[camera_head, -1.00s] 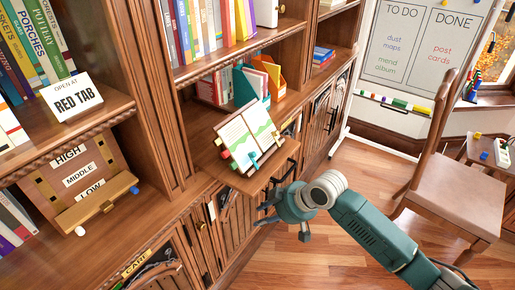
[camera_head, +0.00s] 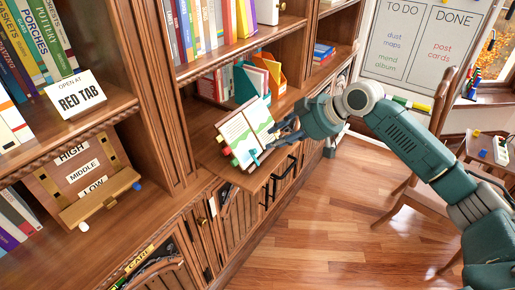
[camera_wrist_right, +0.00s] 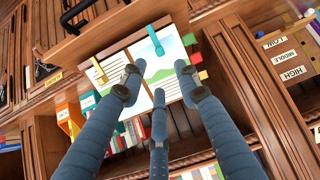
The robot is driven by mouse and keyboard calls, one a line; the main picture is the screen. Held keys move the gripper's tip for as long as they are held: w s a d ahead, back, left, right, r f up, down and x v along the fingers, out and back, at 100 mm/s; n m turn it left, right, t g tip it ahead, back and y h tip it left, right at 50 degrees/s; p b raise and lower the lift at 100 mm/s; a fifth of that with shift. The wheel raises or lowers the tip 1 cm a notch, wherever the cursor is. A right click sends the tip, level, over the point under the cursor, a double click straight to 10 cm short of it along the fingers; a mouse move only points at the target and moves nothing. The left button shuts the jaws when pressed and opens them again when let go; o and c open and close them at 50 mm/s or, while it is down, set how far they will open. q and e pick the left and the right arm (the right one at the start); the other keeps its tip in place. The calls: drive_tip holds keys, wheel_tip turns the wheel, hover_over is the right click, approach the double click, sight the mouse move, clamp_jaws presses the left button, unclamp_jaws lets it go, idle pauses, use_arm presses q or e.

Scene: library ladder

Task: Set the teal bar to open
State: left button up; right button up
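An open book (camera_head: 245,136) with coloured edge tabs leans on a small wooden stand (camera_head: 223,170) on the pull-out shelf. A teal bar (camera_head: 256,159) stands up over the lower part of its page; in the right wrist view the teal bar (camera_wrist_right: 155,41) lies across the page's edge. A tan bar (camera_wrist_right: 99,70) sits on the other page. My right gripper (camera_head: 286,133) is at the book's right side. In the wrist view its three fingers (camera_wrist_right: 157,78) are spread and empty in front of the pages; I cannot tell if they touch. My left gripper is out of view.
A card (camera_head: 75,95) reads "OPEN AT RED TAB". A board (camera_head: 85,172) marked HIGH, MIDDLE, LOW stands on the lower left shelf. Teal and orange holders (camera_head: 262,72) stand behind the book. A chair (camera_head: 412,200) is at the right; the floor between is clear.

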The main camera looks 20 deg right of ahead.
sight(255, 150)
drive_tip(key=p+x, duration=0.1)
drive_tip(key=x, duration=0.9)
drive_tip(key=shift+p, duration=0.35)
drive_tip(key=shift+s+r, duration=0.1)
